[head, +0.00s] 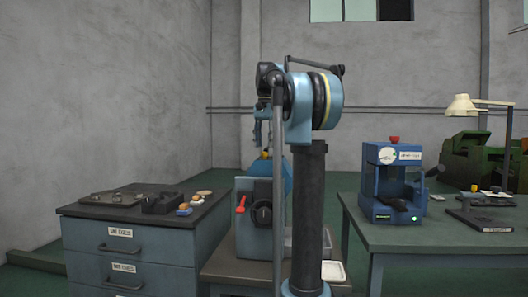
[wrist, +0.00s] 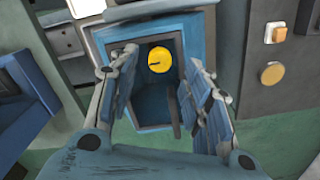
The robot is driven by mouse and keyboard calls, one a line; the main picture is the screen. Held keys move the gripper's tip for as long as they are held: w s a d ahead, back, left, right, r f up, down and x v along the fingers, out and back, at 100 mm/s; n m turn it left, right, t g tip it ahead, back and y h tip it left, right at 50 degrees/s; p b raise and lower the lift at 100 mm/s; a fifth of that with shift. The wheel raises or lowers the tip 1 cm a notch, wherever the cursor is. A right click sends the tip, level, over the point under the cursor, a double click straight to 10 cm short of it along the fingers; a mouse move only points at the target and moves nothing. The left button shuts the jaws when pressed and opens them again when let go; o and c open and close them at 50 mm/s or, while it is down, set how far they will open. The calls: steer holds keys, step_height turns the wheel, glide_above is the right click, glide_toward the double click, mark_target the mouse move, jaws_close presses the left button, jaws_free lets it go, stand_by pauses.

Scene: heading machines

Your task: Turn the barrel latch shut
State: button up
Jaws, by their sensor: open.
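A round yellow knob with a dark slot or line (wrist: 159,60) shows in the wrist view on a blue, box-like housing (wrist: 150,114); it looks like the barrel latch. In the head view a small orange-yellow top (head: 266,154) sits on a blue part of the grey-blue machine (head: 259,228). My gripper (wrist: 158,66) is open, its two fingers on either side of the knob in the wrist view, with nothing between them touching it that I can see. In the head view my gripper (head: 262,128) points down just above the machine. My arm hides part of the machine.
A red lever (head: 241,205) and dark handwheel (head: 262,213) are on the machine's front. A drawer cabinet (head: 85,226) with small parts stands at left. A blue machine (head: 393,183) stands on a green table (head: 365,232) at right. A pale tray (head: 333,271) lies beside my column.

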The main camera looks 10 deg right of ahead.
step_height(320, 180, up, 8)
steer(key=shift+r, duration=0.2)
stand_by(0.6)
steer(key=s+f+n, duration=0.2)
steer(key=s+f, duration=0.9)
steer(key=f, duration=0.6)
steer(key=s+f+n+t, duration=0.1)
steer(key=s+f+n, duration=0.2)
steer(key=s+f, duration=0.9)
steer(key=s+f+n+t, duration=0.1)
steer(key=s+f+n, duration=0.2)
steer(key=s+f, duration=0.9)
step_height(320, 180, down, 12)
steer(key=shift+f, duration=0.1)
